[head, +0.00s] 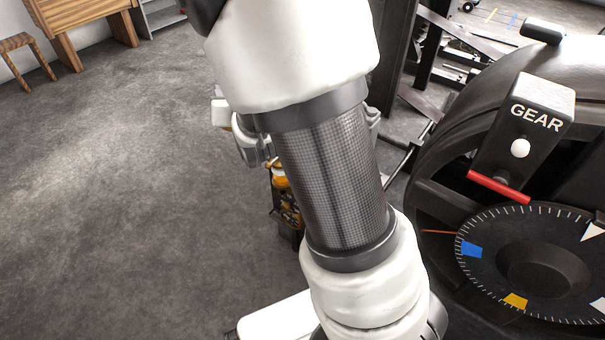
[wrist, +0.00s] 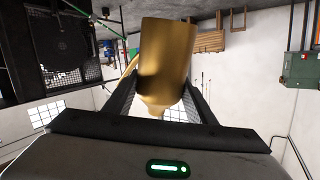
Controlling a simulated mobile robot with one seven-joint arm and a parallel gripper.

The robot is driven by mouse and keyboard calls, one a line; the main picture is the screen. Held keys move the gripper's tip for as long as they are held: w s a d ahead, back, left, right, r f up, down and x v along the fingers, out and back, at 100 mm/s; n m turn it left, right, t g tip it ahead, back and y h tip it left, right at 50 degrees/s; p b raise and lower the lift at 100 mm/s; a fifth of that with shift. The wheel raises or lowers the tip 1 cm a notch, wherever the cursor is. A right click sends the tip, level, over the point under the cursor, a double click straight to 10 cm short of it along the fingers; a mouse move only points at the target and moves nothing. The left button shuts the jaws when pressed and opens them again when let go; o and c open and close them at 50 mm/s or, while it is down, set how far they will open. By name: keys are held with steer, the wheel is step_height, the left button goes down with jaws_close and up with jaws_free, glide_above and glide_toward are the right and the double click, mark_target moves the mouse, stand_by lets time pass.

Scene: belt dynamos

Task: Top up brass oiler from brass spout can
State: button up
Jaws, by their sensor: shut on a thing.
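My gripper (wrist: 165,98) is shut on the brass spout can (wrist: 166,50) in the wrist view. The can is a smooth brass cylinder between the two dark fingers, narrowing to a cone at one end. A thin brass part, seemingly its spout, shows at its left side. The wrist picture is upside down, with the floor at the top, so the can looks roughly upright. In the head view my arm covers the middle, and the can cannot be made out. I cannot identify the brass oiler in either view.
A small orange-and-black object (head: 283,190) shows partly behind my arm. At the right stands a dark machine with a GEAR box (head: 537,115), a red bar (head: 498,187) and a marked dial (head: 470,273). Open floor (head: 130,200) lies left. A wooden stool (head: 25,55) is far left.

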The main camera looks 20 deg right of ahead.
steer(key=shift+s+f+m+h, duration=0.15)
steer(key=shift+s+f+h, duration=0.1)
steer(key=shift+f, duration=0.25)
steer(key=shift+s+f+m+h, duration=0.15)
steer(key=shift+s+f, duration=0.1)
steer(key=shift+f, duration=0.25)
steer(key=shift+s+f, duration=0.1)
steer(key=shift+f, duration=0.1)
steer(key=shift+s+f, duration=0.15)
steer(key=shift+f, duration=0.2)
steer(key=shift+f, duration=0.1)
steer(key=shift+s+a+f+m+h, duration=0.1)
steer(key=shift+s+f+m+h, duration=0.2)
steer(key=shift+f, duration=0.25)
steer(key=shift+s+f+m+h, duration=0.2)
steer(key=shift+s+f+h, duration=0.1)
steer(key=shift+f, duration=0.25)
steer(key=shift+f, duration=0.1)
steer(key=shift+s+f+g, duration=0.25)
steer(key=shift+f+g, duration=0.05)
steer(key=shift+f, duration=0.15)
steer(key=shift+f, duration=0.1)
